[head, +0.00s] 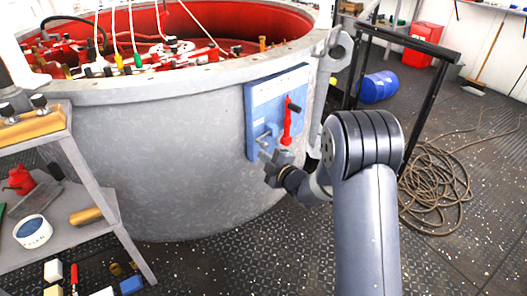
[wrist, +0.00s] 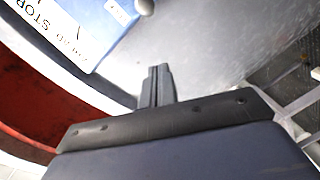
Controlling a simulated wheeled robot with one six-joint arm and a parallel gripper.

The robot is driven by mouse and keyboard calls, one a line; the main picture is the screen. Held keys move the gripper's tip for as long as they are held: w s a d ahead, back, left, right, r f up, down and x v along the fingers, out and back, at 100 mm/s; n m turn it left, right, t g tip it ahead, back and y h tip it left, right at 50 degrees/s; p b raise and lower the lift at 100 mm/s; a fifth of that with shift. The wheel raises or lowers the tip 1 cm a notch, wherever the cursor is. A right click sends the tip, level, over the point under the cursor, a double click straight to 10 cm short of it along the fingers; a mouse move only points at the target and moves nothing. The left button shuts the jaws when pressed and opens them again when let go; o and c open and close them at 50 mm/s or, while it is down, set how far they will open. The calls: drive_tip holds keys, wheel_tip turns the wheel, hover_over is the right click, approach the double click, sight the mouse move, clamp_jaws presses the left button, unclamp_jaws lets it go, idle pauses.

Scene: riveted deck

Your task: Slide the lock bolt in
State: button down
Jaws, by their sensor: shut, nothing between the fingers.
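A blue panel (head: 262,100) is fixed to the curved side of the big grey round tank. A red lever with a black grip (head: 287,125) stands upright on it. A small grey metal part, perhaps the lock bolt (head: 267,139), sits low on the panel; its exact position is too small to tell. My gripper (head: 270,167) is just below and in front of the panel's lower edge. In the wrist view my gripper's fingers (wrist: 157,84) are together and empty. The panel (wrist: 75,30) with printed lettering is at upper left, and a rounded grey end (wrist: 144,6) shows beyond the fingertips.
The tank (head: 150,160) fills the left and middle. A shelf rack (head: 85,190) with tools stands at left. A black frame (head: 425,110), a coiled rope (head: 437,185) and a blue drum (head: 378,87) are at right. Open deck lies in front of the tank.

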drive_tip(key=w+f+b, duration=0.1)
drive_tip(key=w+f, duration=0.1)
drive_tip(key=w, duration=0.4)
drive_tip(key=shift+w+a+f+b, duration=0.2)
drive_tip(key=shift+w+a+b, duration=0.1)
drive_tip(key=shift+b, duration=0.05)
drive_tip(key=shift+w+d, duration=0.1)
drive_tip(key=w+d, duration=0.5)
drive_tip(key=shift+w, duration=0.1)
